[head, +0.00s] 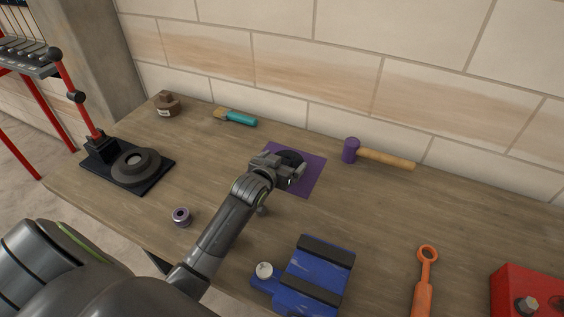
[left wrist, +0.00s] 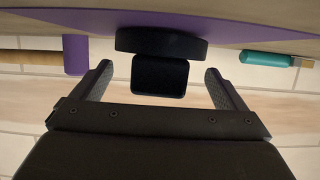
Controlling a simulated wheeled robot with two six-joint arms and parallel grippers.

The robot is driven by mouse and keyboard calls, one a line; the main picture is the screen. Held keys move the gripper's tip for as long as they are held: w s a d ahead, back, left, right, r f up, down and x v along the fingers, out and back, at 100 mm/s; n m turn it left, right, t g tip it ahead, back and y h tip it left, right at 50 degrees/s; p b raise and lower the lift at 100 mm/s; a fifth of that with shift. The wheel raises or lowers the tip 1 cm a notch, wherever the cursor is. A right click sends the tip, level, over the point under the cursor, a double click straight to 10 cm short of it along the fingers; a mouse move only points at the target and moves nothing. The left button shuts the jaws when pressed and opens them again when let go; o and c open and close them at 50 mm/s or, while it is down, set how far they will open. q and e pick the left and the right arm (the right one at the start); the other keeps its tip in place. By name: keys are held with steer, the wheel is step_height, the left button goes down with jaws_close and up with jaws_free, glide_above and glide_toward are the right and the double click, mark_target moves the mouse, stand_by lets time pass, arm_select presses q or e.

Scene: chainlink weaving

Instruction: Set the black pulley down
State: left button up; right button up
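The black pulley (head: 291,157) is at the purple mat (head: 313,177) in the head view, partly hidden by my left gripper (head: 284,169). In the left wrist view, which looks upside down, the pulley shows as a wide dark disc (left wrist: 160,42) with a narrower block-like part (left wrist: 160,76). The disc appears to rest on the mat (left wrist: 220,28). The left gripper (left wrist: 157,78) is open, its two fingers on either side of the narrower part with a visible gap at each side. My right gripper is not in view.
A purple-headed mallet (head: 384,158) lies right of the mat, a teal-handled brush (head: 236,117) behind left. A blue vise (head: 318,272) stands in front. A small purple-grey spool (head: 181,217) and a black-based press (head: 155,183) are left. An orange tool (head: 424,283) lies right.

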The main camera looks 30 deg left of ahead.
arm_select(q)
steer(key=shift+o, duration=0.3)
steer(key=shift+s+f, duration=0.3)
steer(key=shift+f, duration=0.6)
steer(key=shift+w+r, duration=0.15)
steer(key=shift+r, duration=0.4)
steer(key=shift+s, duration=0.3)
steer(key=v, duration=0.5)
steer(key=r+v, duration=0.1)
steer(key=v, duration=0.5)
steer(key=shift+r, duration=0.15)
steer(key=shift+w+r, duration=0.1)
